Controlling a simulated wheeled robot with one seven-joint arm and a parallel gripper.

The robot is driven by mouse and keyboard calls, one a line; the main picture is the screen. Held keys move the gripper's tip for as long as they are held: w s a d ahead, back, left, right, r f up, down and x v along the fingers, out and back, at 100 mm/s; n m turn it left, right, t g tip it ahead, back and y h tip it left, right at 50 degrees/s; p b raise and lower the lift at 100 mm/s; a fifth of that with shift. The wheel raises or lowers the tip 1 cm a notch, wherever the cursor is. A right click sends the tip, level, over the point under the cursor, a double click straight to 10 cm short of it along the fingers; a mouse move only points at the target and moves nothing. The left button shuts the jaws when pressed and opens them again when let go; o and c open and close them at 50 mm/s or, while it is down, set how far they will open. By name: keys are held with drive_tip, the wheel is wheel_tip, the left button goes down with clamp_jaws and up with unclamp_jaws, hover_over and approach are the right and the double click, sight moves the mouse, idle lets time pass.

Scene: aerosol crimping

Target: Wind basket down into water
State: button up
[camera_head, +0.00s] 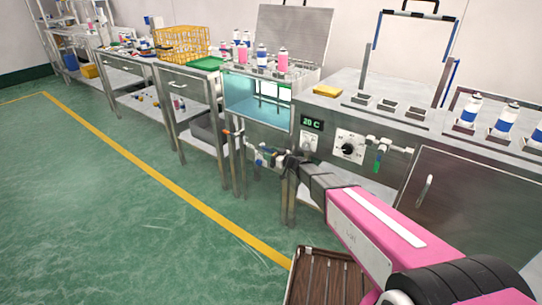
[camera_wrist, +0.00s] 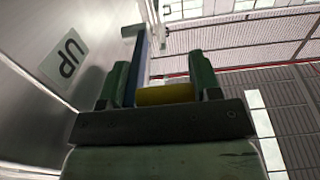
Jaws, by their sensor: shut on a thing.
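The water tank (camera_head: 258,98) stands at the middle back, with a clear front window showing teal water. Several pink and blue-white cans (camera_head: 262,57) stand upright at its top, above the window. I cannot clearly make out the basket under them. My gripper (camera_head: 268,156) is low at the tank's front right, near the pipes and fittings there. In the wrist view my gripper (camera_wrist: 158,85) has its two green fingers on either side of a yellow grip (camera_wrist: 166,95), shut on it. A blue bar (camera_wrist: 138,60) runs beside the left finger. The rest of the crank is hidden.
A panel (camera_wrist: 40,40) marked "UP" is close on the left in the wrist view. A bench with a "20 C" display (camera_head: 312,124) and a dial (camera_head: 348,149) stands right of the tank. A yellow crate (camera_head: 180,43) sits further left. The green floor in front is open.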

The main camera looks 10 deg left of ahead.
drive_tip(key=shift+s+a+r+g+h, duration=0.2)
drive_tip(key=shift+s+r+h, duration=0.1)
drive_tip(key=shift+r, duration=0.3)
drive_tip(key=shift+s+a+r+g+h, duration=0.1)
drive_tip(key=shift+s+r+g+h, duration=0.15)
drive_tip(key=shift+r, duration=0.35)
drive_tip(key=o, duration=1.1)
drive_tip(key=shift+a, duration=0.1)
drive_tip(key=shift+w+f, duration=0.1)
drive_tip(key=shift+w, duration=0.2)
